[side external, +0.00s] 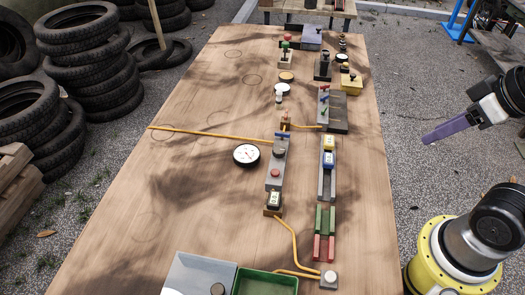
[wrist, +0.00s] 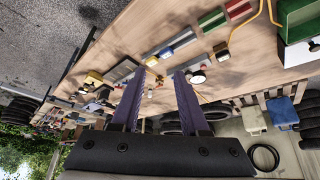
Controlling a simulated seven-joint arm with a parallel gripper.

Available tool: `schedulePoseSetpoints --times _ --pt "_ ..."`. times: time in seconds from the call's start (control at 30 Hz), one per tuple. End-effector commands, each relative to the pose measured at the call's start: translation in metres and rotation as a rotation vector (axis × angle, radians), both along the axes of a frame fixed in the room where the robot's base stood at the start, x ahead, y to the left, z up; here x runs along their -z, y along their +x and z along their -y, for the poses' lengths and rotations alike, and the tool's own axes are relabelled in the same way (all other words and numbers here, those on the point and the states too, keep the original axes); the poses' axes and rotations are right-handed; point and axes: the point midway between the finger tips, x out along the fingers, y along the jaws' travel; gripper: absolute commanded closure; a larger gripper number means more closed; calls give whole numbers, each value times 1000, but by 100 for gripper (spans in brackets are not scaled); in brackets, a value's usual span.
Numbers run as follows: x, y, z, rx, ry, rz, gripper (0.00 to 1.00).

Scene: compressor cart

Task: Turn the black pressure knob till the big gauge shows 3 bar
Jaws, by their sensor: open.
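The big gauge (side external: 246,155) is a round white dial with a dark rim, lying on the wooden table left of a grey control block (side external: 275,179). Its needle is too small to read. A dark round knob (side external: 279,152) sits on the upper part of this block, above a red button (side external: 275,173). A white dial, probably the big gauge, shows in the wrist view (wrist: 198,76), by the right fingertip. My gripper (wrist: 161,71) has two purple fingers spread apart with nothing between them. In the side view, my gripper (side external: 424,141) hangs right of the table, well away from the knob.
Yellow hoses (side external: 210,133) run from the block across the table. A green tray (side external: 264,283) is at the near edge. Several knobs and boxes stand at the far end. The table's left side is mostly clear.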

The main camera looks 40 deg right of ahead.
Motion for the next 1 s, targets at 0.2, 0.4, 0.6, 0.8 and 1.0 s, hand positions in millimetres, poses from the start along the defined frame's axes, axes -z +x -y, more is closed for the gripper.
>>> schedulePoseSetpoints --times 0.2,0.4,0.6,0.8,1.0 --pt "-1 -1 0 -107 -56 -7 28" --pt "-35 20 -1 -349 -188 17 28" --pt "-66 70 -9 -641 -314 -23 28" --pt "-77 137 -27 -948 -407 -88 28" --pt "-57 209 -55 -1229 -455 -164 28"
